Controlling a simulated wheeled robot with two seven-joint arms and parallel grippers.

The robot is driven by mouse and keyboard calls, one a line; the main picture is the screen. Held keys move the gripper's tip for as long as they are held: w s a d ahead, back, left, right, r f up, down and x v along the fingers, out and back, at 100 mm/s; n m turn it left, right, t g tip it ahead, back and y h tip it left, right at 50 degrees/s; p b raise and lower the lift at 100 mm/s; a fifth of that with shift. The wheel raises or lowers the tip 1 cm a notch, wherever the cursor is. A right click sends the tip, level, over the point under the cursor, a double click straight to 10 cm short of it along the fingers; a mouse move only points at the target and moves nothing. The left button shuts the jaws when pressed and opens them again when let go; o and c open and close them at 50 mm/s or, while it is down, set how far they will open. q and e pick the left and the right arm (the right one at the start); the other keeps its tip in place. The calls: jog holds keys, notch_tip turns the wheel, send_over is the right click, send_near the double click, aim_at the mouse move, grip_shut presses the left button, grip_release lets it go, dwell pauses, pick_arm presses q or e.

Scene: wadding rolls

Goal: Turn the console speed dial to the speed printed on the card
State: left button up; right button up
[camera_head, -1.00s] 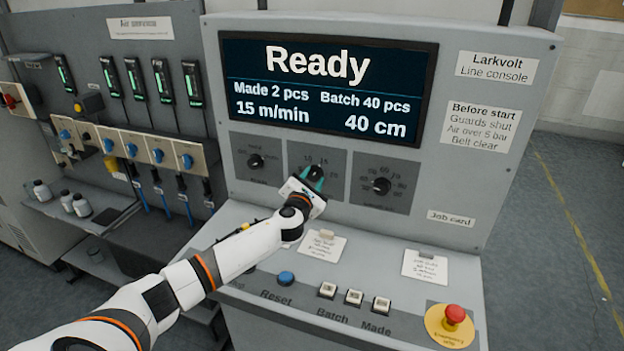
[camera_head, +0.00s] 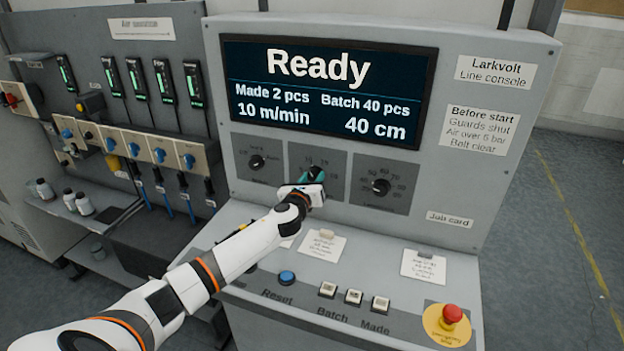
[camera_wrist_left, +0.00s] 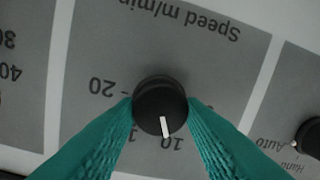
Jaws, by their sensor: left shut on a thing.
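The speed dial (camera_wrist_left: 160,106) is a black knob under the label "Speed m/min", shown upside down in the left wrist view. Its white pointer is near the 10 mark. My left gripper (camera_head: 314,174) is shut on the dial, with a teal finger on each side of it. The console screen (camera_head: 328,88) reads "Ready", "10 m/min", "40 cm", "Made 2 pcs" and "Batch 40 pcs". My right gripper is not in view.
A mode dial (camera_head: 256,162) and a length dial (camera_head: 381,187) flank the speed dial. Below are a blue reset button (camera_head: 287,278), several white push buttons and a red emergency stop (camera_head: 452,314). An air service panel (camera_head: 140,80) stands at the left.

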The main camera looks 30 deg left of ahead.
pick_arm(q)
jog(key=n, duration=0.6)
jog(key=shift+a+f+h, duration=0.1)
jog(key=shift+h, duration=0.2)
jog(key=n+h, duration=0.1)
jog(key=n, duration=0.4)
jog(key=shift+n+b, duration=0.3)
jog(key=shift+n, duration=0.1)
jog(key=o, duration=1)
jog(key=shift+s, duration=0.1)
jog(key=shift+b+v, duration=1)
jog(key=shift+v, duration=4.95)
jog(key=shift+f, duration=0.15)
